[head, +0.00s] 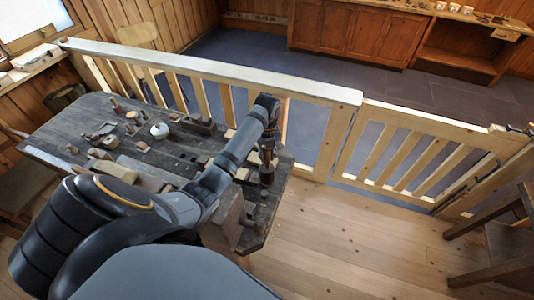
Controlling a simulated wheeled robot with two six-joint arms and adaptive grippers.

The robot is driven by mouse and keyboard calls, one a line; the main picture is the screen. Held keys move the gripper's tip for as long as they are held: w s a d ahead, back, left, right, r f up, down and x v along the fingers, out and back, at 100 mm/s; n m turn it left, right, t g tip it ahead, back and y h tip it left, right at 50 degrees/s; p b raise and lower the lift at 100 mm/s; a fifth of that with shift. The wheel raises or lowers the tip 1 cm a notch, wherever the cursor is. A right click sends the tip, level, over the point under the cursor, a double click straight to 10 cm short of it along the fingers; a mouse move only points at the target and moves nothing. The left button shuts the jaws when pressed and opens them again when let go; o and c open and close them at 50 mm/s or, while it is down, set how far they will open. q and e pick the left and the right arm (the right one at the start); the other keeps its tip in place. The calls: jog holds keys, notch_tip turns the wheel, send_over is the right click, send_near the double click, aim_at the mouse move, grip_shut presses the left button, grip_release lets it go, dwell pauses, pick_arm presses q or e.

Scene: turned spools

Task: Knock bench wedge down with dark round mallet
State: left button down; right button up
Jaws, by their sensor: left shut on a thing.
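My left arm reaches across the dark workbench (60,135) to its right end. My left gripper (268,150) points down there and is shut on a dark, upright turned piece (267,176), which looks like the round mallet. The gripper and wrist hide much of it. I cannot tell whether its lower end touches the bench. Small wooden pieces (242,174) lie just left of the gripper; I cannot tell which, if any, is the bench wedge. My right gripper is not in view.
Several tools and blocks lie on the bench's left part, with a white round object (159,131) and a yellowish block (115,171). A wooden railing (210,71) runs close behind the bench. A slatted gate (410,150) stands right. The plank floor (345,240) is clear.

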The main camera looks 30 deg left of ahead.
pick_arm(q)
notch_tip(320, 180, up, 2)
jog(key=shift+r+p, duration=0.1)
jog(key=shift+p, duration=0.45)
jog(key=shift+r, duration=0.5)
jog(key=shift+f, duration=0.15)
jog(key=shift+f+b, duration=0.7)
jog(key=shift+f, duration=1.15)
jog(key=shift+r, duration=0.1)
